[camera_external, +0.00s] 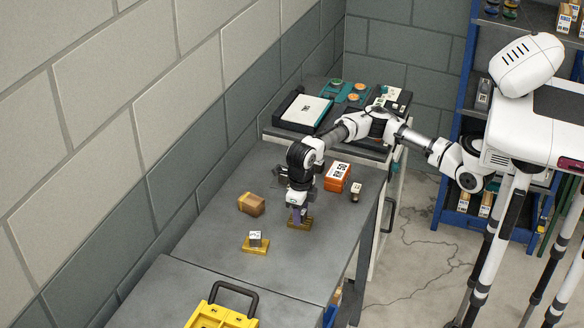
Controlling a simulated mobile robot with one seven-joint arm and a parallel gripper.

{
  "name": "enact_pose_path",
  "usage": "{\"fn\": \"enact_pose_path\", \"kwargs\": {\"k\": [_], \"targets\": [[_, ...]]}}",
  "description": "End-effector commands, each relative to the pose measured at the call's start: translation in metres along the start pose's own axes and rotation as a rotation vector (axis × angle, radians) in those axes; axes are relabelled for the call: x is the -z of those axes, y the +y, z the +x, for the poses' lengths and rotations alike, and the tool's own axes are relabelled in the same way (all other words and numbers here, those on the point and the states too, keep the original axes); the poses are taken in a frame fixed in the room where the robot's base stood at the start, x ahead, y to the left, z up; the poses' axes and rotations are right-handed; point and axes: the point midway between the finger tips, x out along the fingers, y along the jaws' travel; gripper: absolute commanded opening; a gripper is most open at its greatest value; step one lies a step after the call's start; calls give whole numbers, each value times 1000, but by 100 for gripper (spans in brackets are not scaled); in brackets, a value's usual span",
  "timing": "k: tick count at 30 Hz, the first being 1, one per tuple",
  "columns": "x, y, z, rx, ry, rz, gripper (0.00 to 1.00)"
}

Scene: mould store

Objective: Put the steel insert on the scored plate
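A small grey cube-like block (255,238), which looks like steel, sits on a yellow-brown plate (259,250) on the grey workbench. A second yellow-brown plate (306,225) lies to the right and farther back. My gripper (298,217) points straight down over this second plate, at or just above its surface. Something dark, slightly purple, shows at the fingertips; I cannot tell if it is the fingers or a held piece. The score marks are too small to make out, so I cannot tell which plate is the scored one.
A brown box (251,204) lies left of my gripper. An orange box (337,177) and a small bottle-like item (356,191) stand behind right. A yellow case (222,316) is at the front. A black tray (287,123) sits at the back. The bench (210,240) is clear toward the wall.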

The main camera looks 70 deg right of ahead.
Motion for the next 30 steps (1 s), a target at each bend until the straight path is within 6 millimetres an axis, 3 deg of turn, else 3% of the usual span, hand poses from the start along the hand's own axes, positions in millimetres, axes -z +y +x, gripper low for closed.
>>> {"fn": "enact_pose_path", "kwargs": {"k": [2,14,30], "targets": [[0,0,0,0,0,0,51],[0,0,-7,-1,-1,0,51],[0,0,-110,0,-1,0,51]]}}
